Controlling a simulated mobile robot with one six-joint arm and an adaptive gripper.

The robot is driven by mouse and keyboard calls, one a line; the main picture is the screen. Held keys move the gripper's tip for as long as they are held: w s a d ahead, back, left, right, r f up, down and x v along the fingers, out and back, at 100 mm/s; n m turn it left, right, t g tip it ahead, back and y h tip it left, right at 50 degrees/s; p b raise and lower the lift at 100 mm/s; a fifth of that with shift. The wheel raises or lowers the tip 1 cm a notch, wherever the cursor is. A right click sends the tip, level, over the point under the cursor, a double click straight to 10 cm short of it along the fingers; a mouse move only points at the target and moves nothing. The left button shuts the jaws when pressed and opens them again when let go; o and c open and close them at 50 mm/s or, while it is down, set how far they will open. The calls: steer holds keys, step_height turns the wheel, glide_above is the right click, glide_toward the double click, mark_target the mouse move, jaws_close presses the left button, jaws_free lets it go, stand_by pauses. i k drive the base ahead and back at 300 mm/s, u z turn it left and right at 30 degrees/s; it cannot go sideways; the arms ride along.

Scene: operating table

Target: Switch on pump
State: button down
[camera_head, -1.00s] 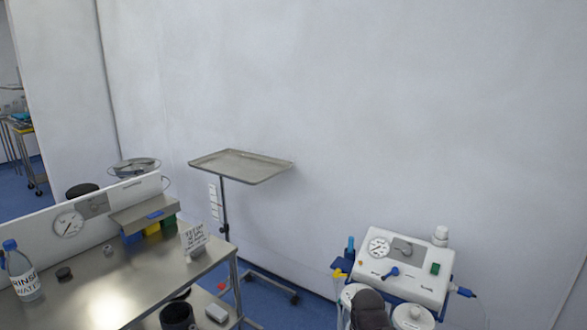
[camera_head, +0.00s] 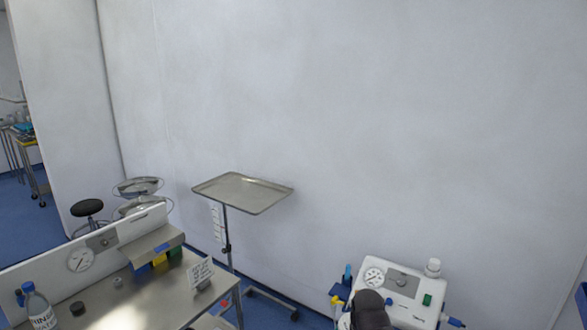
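The pump (camera_head: 400,284) is a white unit at the lower right, with a round dial gauge (camera_head: 374,276), a grey panel, and a small green switch (camera_head: 427,299) on its sloped face. A dark rounded part, which looks like part of my arm, covers the pump's lower left face. My gripper's fingers cannot be made out. Whether the switch is on or off cannot be told.
A steel table (camera_head: 160,296) with a rinse water bottle (camera_head: 38,305) and a written card (camera_head: 201,272) stands at the lower left. An empty tray on a stand (camera_head: 242,192) is behind it. A white wall closes off the back. A black stool (camera_head: 87,208) stands far left.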

mark_target(427, 300)
steer(key=z, duration=0.7)
